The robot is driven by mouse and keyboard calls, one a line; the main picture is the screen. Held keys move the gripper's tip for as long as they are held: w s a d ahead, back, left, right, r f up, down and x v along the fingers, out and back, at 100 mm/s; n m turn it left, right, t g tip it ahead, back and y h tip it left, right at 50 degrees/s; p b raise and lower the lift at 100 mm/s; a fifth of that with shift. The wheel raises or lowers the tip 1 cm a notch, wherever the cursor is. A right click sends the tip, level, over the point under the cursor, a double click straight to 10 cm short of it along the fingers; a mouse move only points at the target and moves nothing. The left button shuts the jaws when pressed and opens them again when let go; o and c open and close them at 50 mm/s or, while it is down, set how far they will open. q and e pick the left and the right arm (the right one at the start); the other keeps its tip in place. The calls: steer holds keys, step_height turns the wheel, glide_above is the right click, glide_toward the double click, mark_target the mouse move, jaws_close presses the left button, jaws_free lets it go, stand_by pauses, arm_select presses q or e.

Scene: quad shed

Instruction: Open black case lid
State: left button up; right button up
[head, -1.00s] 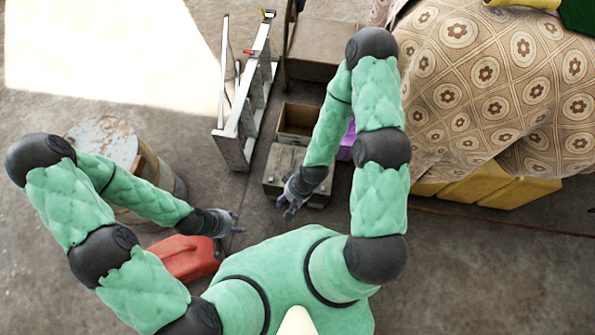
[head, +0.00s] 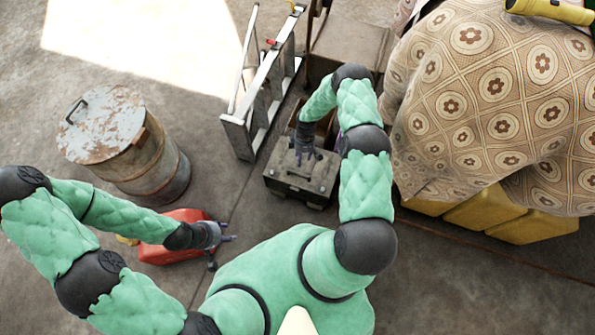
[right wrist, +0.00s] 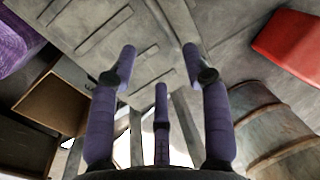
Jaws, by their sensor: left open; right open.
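The black case (head: 308,186) sits on the floor right of the middle in the head view, a dark grey box with a flat lid that looks shut. In the right wrist view its ribbed lid (right wrist: 150,48) seems to fill the top middle. My right gripper (head: 304,156) is open and empty, over the far part of the lid; its fingers (right wrist: 161,75) point at the lid. I cannot tell if they touch it. My left gripper (head: 228,238) is open and empty, beside a red can, away from the case.
An open wooden box (head: 325,122) stands behind the case, partly hidden by my right arm. A metal ladder (head: 240,130) stands left of it. A rusty barrel (head: 150,165) and the red can (head: 165,250) are at left. A cloth-covered table (head: 490,120) with yellow containers (head: 490,208) beneath is at right.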

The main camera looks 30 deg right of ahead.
steer(key=b, duration=0.4)
glide_above(300, 170)
steer(key=s+a, duration=0.1)
steer(key=s, duration=0.1)
step_height(300, 170, down, 10)
steer(key=shift+s+a+f, duration=0.1)
steer(key=shift+a, duration=0.05)
steer(key=shift+c, duration=0.3)
jaws_close()
